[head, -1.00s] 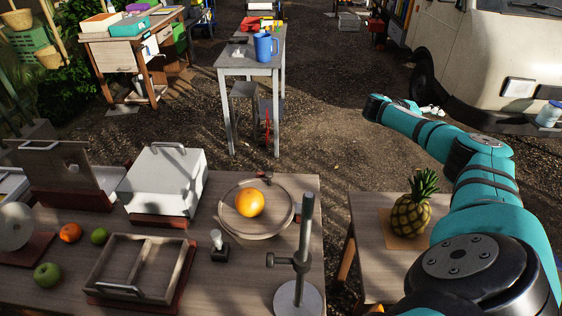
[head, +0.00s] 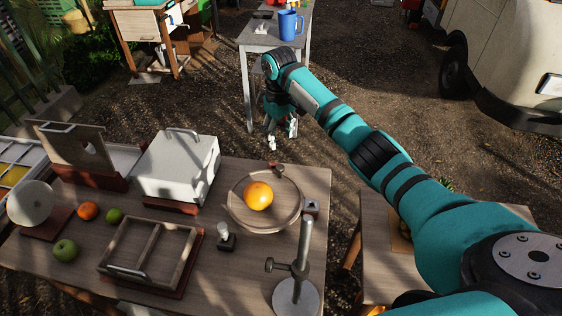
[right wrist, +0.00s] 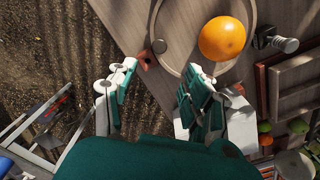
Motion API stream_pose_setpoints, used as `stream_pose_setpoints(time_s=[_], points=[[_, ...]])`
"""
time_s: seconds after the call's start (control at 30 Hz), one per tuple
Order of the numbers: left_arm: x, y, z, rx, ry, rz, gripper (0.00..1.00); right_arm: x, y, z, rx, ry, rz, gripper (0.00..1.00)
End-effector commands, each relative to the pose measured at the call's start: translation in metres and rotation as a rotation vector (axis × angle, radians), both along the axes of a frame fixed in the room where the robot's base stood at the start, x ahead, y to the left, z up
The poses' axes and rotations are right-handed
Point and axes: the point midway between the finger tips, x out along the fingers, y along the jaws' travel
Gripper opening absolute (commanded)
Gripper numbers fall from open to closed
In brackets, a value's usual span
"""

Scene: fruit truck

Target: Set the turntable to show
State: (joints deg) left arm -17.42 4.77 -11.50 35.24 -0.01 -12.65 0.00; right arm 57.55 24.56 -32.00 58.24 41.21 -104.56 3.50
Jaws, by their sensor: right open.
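The round wooden turntable (head: 285,207) lies near the table's far right corner, with an orange (head: 258,196) on it. My right gripper (head: 282,137) points down just beyond the table's far edge, apart from the turntable. In the right wrist view my right gripper (right wrist: 158,92) has its fingers spread with nothing between them. The orange (right wrist: 223,38) is above its right finger there. My left gripper is not in view.
A metal post stand (head: 296,285) rises at the table's front right. A white box (head: 178,165), a wooden frame (head: 150,255) and several fruits stand left. A grey table with a blue mug (head: 290,24) is behind. My right arm mostly covers the right side table (head: 375,250).

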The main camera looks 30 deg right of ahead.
Motion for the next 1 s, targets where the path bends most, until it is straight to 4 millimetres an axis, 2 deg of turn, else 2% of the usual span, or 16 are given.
stream_pose_setpoints(time_s=[0.3, 0.5, 0.7, 1.0], points=[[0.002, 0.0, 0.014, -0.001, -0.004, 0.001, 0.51, -0.002, 0.0, -0.071, -0.001, 0.006, -0.002, 0.51], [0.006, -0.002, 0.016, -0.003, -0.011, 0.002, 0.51, -0.001, 0.0, -0.106, 0.0, 0.003, -0.003, 0.51], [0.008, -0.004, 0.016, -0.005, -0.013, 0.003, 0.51, 0.0, 0.0, -0.122, -0.001, 0.001, -0.002, 0.51], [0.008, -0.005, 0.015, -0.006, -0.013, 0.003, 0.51, 0.0, -0.001, -0.125, -0.002, 0.0, -0.002, 0.51]])
